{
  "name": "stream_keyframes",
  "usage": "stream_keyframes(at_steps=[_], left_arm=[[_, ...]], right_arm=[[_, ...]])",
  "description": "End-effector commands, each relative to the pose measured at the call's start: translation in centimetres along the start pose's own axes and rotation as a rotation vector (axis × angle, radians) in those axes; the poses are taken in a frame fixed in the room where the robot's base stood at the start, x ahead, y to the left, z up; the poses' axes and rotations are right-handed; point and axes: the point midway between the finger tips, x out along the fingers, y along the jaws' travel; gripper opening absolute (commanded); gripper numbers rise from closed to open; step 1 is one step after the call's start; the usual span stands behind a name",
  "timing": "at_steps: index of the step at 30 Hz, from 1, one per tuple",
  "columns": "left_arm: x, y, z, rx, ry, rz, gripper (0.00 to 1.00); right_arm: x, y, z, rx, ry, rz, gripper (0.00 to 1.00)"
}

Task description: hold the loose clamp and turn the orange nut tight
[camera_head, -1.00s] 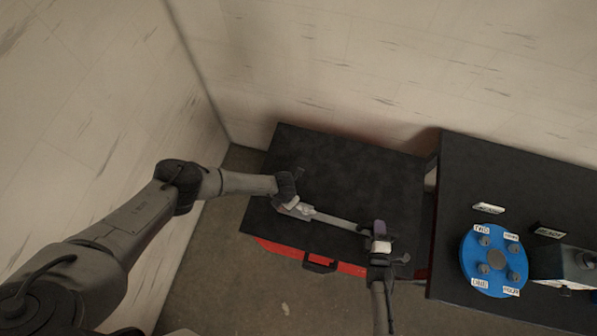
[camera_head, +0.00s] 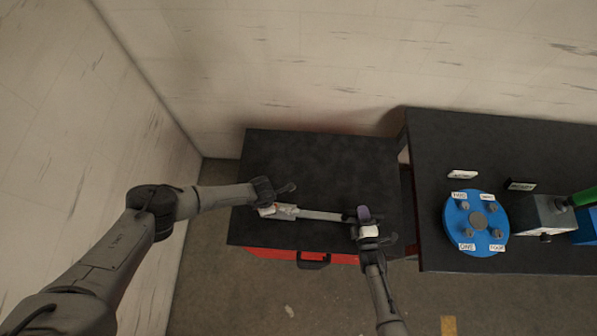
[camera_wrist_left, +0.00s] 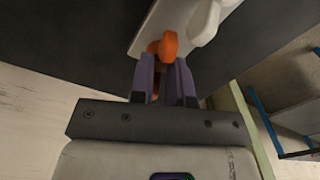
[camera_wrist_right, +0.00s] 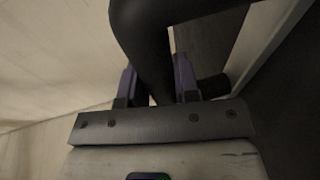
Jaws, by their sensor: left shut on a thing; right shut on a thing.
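A pale bar (camera_head: 322,216) lies across the dark cart top, with a light block (camera_head: 278,211) at its left end. My left gripper (camera_head: 270,198) is at that block. In the left wrist view, the orange nut (camera_wrist_left: 168,46) sits at the tips of the left gripper (camera_wrist_left: 164,75), which is shut on it, beside a white part. My right gripper (camera_head: 365,219) is at the bar's right end. In the right wrist view, a thick dark curved piece, seemingly the loose clamp (camera_wrist_right: 150,45), passes between the fingers of the right gripper (camera_wrist_right: 158,80), which is shut on it. Its full shape is hidden.
The cart (camera_head: 300,160) is bare behind the bar. A dark table (camera_head: 425,170) at the right carries a blue disc (camera_head: 465,236) with labelled pegs, a grey box (camera_head: 535,222), small signs and a green piece (camera_head: 585,197). Walls stand behind and at the left.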

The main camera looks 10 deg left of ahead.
Motion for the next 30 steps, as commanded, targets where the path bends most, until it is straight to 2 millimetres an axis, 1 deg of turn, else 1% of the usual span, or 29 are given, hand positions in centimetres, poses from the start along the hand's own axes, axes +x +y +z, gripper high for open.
stream_keyframes(at_steps=[6, 12, 30], left_arm=[[-0.05, 0.03, 0.05, 0.115, -0.001, 0.001, 0.0], [-0.05, 0.02, 0.05, 0.176, -0.001, 0.001, 0.0], [-0.05, 0.01, 0.07, 0.233, -0.001, 0.001, 0.0]], right_arm=[[-0.02, -0.03, 0.02, -0.001, 0.0, -0.001, 0.0], [-0.02, -0.03, 0.03, -0.001, 0.0, -0.001, 0.0], [-0.03, -0.05, 0.03, -0.001, 0.0, -0.002, 0.0]])
